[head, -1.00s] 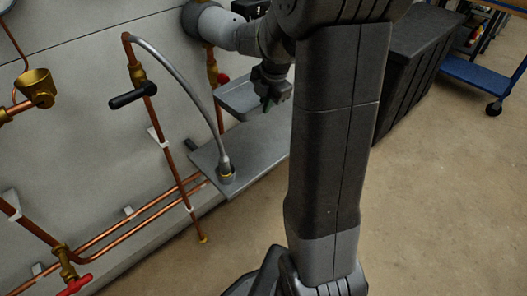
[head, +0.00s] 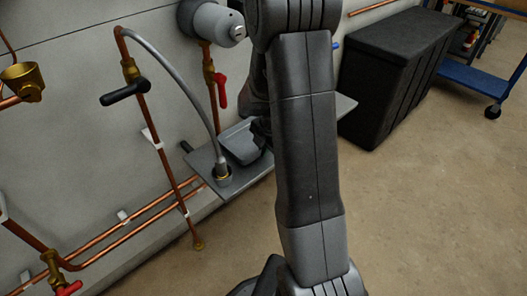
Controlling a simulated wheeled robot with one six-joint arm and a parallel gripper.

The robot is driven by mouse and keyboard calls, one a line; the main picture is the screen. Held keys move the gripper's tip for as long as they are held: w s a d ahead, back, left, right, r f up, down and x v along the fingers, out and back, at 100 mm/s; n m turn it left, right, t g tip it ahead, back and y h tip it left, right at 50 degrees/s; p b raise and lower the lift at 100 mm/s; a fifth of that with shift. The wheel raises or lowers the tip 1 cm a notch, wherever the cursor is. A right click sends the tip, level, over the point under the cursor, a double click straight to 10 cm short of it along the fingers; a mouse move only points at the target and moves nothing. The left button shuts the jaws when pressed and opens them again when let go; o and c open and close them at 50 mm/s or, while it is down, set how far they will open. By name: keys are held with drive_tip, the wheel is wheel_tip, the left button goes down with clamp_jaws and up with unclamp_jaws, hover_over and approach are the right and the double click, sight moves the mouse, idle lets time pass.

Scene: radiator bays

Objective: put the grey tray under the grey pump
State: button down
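The grey tray (head: 239,147) is low over the grey shelf plate, under and slightly right of the grey pump. Its right part is hidden behind my arm, and I cannot tell whether its base touches the shelf. The grey pump (head: 214,24) is a cylinder on the wall at the top. My gripper (head: 262,130) is a dark shape at the tray's right side. Its fingers are mostly hidden by my own arm, so I cannot see whether they grip the tray.
The grey shelf (head: 205,168) runs along the wall, with a grey hose (head: 200,92) ending at its left part. A red-handled valve (head: 221,90) hangs below the pump. A black chest (head: 390,75) and blue cart (head: 475,77) stand right. Open floor lies in front.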

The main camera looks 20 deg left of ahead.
drive_tip(key=shift+f, duration=0.15)
drive_tip(key=shift+f, duration=0.15)
drive_tip(key=c, duration=1.6)
unclamp_jaws()
drive_tip(key=shift+c, duration=0.2)
drive_tip(key=p+v, duration=0.2)
drive_tip(key=v, duration=1)
